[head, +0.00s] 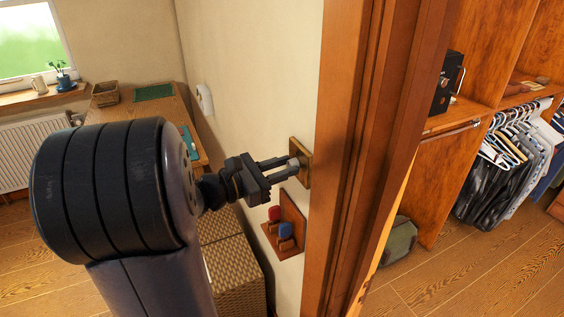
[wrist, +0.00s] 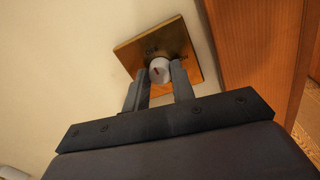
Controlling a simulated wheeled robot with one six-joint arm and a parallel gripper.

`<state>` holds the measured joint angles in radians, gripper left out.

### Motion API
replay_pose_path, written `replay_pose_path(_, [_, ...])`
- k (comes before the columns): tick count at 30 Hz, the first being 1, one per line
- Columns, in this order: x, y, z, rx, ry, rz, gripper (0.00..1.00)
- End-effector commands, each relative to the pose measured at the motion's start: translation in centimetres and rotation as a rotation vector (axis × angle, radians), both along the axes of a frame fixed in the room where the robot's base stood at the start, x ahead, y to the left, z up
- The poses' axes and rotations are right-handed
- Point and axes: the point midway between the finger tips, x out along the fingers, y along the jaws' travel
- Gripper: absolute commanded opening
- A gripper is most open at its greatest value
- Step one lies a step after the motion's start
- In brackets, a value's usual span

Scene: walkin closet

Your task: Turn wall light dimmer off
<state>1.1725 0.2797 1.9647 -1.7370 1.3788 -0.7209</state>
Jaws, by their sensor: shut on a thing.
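The wall light dimmer is a square brass-coloured plate (head: 303,158) on the cream wall, just left of the wooden door frame in the head view. Its round white knob (wrist: 159,70) stands out from the plate (wrist: 176,43) in the wrist view, with a short dark red mark on its face. My gripper (head: 292,166) reaches the dimmer from the left. Its two fingers (wrist: 159,77) sit on either side of the knob and are shut on it. The fingers hide the knob's sides.
A small wooden wall rack (head: 288,229) with red and blue items is just below the dimmer. The door frame (head: 362,150) stands close on the right. A wicker chest (head: 233,265) is below, and a wooden desk (head: 160,110) is behind my arm.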

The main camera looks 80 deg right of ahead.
Motion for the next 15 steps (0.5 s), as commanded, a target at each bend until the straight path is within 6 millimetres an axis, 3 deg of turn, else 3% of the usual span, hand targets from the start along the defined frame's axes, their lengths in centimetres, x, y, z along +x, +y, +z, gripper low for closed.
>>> replay_pose_path(14, [-0.01,0.02,-0.18,0.018,0.010,0.000,0.01])
replay_pose_path(15, [-0.01,0.02,-0.18,0.018,0.009,0.000,0.25])
